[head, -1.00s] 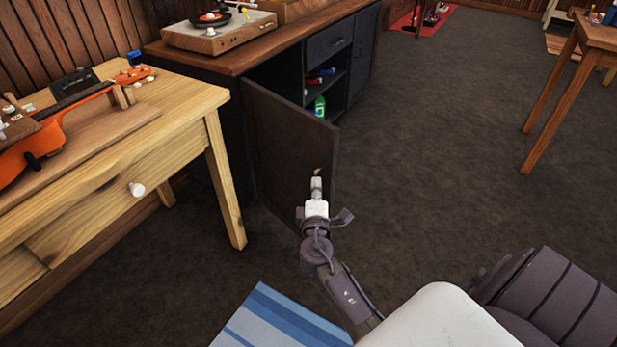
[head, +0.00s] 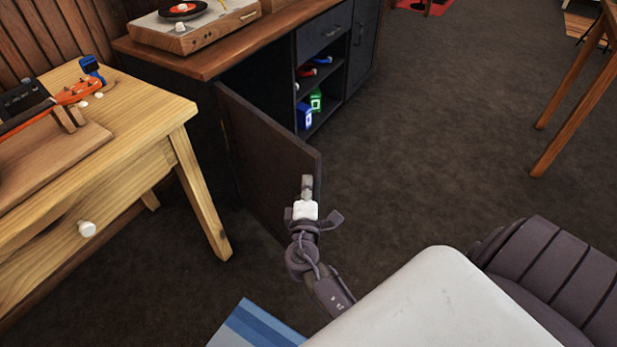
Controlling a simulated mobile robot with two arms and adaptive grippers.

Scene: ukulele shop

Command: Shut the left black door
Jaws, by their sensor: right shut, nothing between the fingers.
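The left black door (head: 262,165) of the dark cabinet stands wide open, swung out from the cabinet front toward me. Its outer free edge is near the middle of the view. My right gripper (head: 307,182) is shut and empty, its tip at the door's face close to the free edge. I cannot tell whether it touches the door. The open cabinet space behind the door is dark. My left gripper is not in view.
A wooden table (head: 150,140) with a drawer stands left of the door. A turntable (head: 190,22) sits on the cabinet top (head: 240,52). Shelves hold small green and blue items (head: 315,100). A striped blue rug (head: 255,325) lies below.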

